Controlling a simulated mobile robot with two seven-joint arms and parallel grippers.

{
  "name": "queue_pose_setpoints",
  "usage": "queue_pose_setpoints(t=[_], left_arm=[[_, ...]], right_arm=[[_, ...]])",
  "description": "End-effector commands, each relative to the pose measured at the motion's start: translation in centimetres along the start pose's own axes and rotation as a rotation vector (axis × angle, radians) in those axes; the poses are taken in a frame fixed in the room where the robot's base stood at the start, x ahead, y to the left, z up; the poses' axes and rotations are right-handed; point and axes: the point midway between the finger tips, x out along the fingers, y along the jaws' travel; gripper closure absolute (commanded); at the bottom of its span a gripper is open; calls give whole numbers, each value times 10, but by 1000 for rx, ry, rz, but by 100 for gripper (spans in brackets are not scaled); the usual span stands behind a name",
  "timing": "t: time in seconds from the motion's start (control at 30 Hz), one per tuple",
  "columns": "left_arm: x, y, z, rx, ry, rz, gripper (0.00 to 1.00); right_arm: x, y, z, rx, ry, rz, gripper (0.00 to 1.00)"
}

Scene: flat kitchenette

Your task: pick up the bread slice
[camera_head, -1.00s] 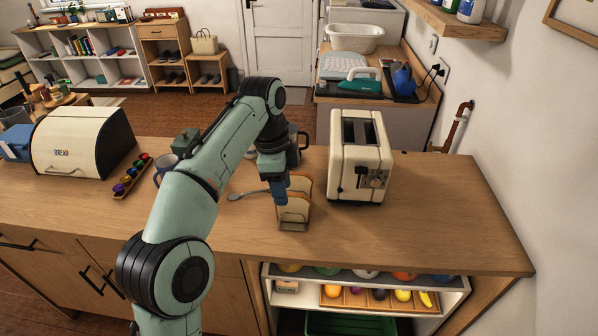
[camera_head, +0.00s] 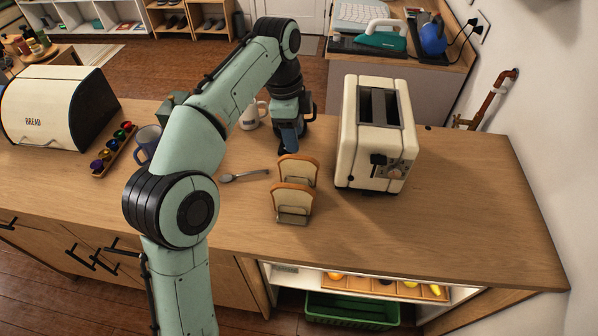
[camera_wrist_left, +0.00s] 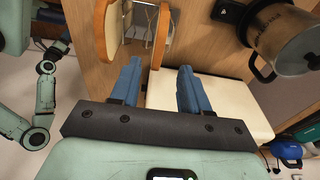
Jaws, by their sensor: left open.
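Two bread slices stand upright in a small wire rack (camera_head: 293,220) on the wooden counter. The front slice (camera_head: 291,196) and the rear slice (camera_head: 300,169) have brown crusts. In the left wrist view, one slice (camera_wrist_left: 160,38) is just beyond the fingers and the other (camera_wrist_left: 104,25) is farther left. My left gripper (camera_head: 289,148) points down just behind the rear slice in the head view. In the left wrist view its blue fingers (camera_wrist_left: 159,85) are apart with nothing between them.
A cream toaster (camera_head: 376,150) stands close right of the rack. A metal pot (camera_wrist_left: 288,42) shows in the wrist view. The counter's front right is clear.

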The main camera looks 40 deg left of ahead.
Motion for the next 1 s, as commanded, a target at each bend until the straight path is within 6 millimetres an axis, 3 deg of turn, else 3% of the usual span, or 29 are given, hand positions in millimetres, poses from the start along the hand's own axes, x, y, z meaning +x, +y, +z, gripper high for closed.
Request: queue_pose_setpoints(t=[0.1, 0.37, 0.63, 0.97, 1.0], left_arm=[[24, 1, 1, -1, -1, 3, 54], [43, 1, 0, -1, 0, 0, 54], [83, 4, 0, 0, 0, 1, 54], [90, 4, -1, 0, 3, -2, 54], [90, 4, -1, 0, 3, -2, 61]], right_arm=[[11, 4, 1, 1, -4, 1, 57], [17, 6, 1, 1, -5, 2, 57], [28, 9, -3, 1, 4, 0, 57], [28, 8, -4, 0, 8, -1, 57], [28, 8, -4, 0, 8, -1, 57]])
